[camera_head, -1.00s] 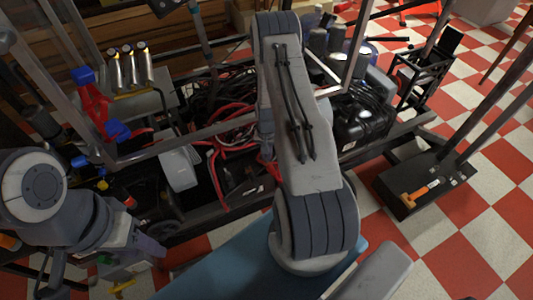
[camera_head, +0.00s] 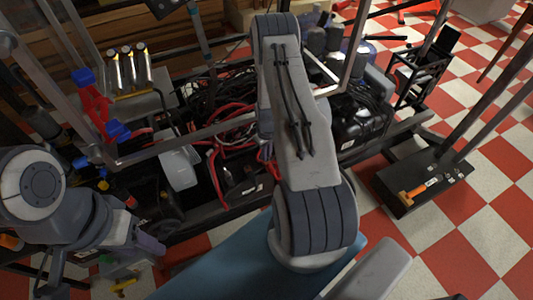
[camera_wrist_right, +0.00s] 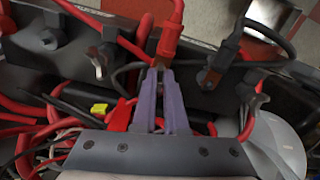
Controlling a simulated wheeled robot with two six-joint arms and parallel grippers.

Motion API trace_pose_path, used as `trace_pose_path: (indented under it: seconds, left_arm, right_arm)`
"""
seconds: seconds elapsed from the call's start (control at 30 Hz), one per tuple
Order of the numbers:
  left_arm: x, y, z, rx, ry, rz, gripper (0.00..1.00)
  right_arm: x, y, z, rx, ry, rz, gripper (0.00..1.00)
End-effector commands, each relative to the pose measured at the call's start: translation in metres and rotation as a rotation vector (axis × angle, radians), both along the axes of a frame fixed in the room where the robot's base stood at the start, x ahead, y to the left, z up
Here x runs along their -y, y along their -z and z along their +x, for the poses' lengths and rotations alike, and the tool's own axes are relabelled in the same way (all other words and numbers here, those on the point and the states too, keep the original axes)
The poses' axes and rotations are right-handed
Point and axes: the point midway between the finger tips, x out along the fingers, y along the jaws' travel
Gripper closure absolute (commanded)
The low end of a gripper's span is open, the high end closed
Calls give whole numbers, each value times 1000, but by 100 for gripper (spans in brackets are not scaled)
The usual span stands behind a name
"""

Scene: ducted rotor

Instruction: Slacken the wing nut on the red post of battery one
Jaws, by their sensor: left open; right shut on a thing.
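My right gripper (camera_wrist_right: 158,76) is shut, its two purple-grey fingers close together at a small metal part below a red terminal clamp (camera_wrist_right: 168,40). That part looks like the wing nut, but the fingertips mostly hide it. The clamp sits at the edge of a dark battery case (camera_wrist_right: 205,48). I cannot read which battery is number one. In the head view my right forearm hides the right gripper; a black battery (camera_head: 242,182) shows left of the forearm. My left gripper (camera_head: 151,246) is open and empty at the lower left, away from the batteries.
Another dark battery (camera_wrist_right: 55,50) with a wing nut (camera_wrist_right: 98,62) lies left in the right wrist view. A black clamp (camera_wrist_right: 235,42) is at right. Red and black cables (camera_head: 232,120) crowd the cart's frame. An orange-handled tool (camera_head: 418,191) lies on a black base at right.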

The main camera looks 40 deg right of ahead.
Motion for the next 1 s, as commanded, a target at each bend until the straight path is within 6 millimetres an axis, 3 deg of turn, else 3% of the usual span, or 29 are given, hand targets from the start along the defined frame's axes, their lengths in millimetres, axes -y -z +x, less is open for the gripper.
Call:
trace_pose_path:
  seconds: [0.7,0.73,0.8,1.0]
  left_arm:
    - [0,0,0,0,0,0,50]
    - [0,0,0,0,0,0,50]
    - [0,0,0,0,0,0,50]
    - [0,0,0,0,0,0,50]
  right_arm:
    - [1,1,-1,-2,-68,1,100]
    - [1,1,-1,-2,-68,1,79]
    - [1,1,-1,-2,-68,1,60]
    - [0,1,-1,-1,-68,1,60]
